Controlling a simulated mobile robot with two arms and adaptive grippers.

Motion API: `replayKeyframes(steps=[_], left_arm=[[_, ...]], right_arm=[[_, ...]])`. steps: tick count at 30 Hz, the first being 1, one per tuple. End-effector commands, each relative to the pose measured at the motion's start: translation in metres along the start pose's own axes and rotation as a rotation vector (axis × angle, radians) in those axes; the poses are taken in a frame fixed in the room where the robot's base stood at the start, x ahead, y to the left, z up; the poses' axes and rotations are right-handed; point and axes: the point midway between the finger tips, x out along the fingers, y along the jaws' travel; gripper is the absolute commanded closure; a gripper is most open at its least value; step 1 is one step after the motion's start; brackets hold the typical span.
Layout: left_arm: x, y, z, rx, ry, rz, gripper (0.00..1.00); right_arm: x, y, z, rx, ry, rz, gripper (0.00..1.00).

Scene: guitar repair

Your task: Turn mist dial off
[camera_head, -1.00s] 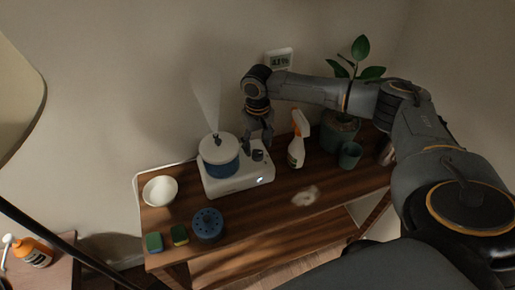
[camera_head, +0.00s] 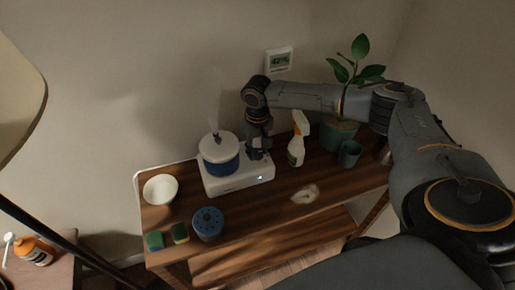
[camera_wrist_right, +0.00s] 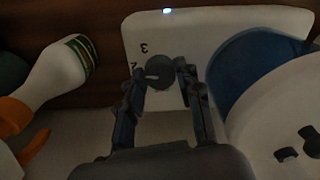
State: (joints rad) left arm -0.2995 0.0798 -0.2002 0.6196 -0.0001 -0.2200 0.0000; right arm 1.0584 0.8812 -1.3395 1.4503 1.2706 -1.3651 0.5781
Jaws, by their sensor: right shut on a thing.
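The humidifier's white base (camera_head: 236,182) stands on the wooden table, with a blue tank (camera_head: 222,165) and a white lid (camera_head: 218,148) on its left part. A faint thin mist plume (camera_head: 214,108) rises from the lid. The round dark mist dial (camera_wrist_right: 160,73) is on the base top, with the numbers 2 and 3 printed beside it. My right gripper (camera_head: 257,152) reaches down over the dial. In the right wrist view its fingers (camera_wrist_right: 161,75) are shut on the dial from both sides. A small light (camera_wrist_right: 168,11) glows on the base's front edge. My left gripper is not seen.
A spray bottle (camera_head: 297,143), a green cup (camera_head: 349,154) and a potted plant (camera_head: 340,131) stand right of the base. A white bowl (camera_head: 160,189), sponges (camera_head: 154,241) and a blue round holder (camera_head: 208,222) are at the left. A wall display (camera_head: 279,60) reads about 42%.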

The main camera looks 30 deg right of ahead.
Motion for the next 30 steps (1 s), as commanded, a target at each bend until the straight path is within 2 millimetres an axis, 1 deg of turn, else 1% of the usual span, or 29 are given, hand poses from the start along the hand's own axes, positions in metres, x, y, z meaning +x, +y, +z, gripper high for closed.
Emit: replayKeyframes(steps=[5,11,21,30], left_arm=[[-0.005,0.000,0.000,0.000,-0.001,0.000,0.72],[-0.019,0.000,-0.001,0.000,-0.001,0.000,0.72],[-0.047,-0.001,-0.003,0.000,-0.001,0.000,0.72],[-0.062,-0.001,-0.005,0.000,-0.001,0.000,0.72]], right_arm=[[-0.002,0.000,0.000,-0.030,0.000,0.000,0.97],[-0.004,-0.001,0.000,-0.128,-0.001,-0.002,0.97],[-0.004,0.000,0.001,-0.427,-0.002,-0.001,0.97],[-0.003,0.000,0.000,-0.712,0.000,-0.001,0.97]])
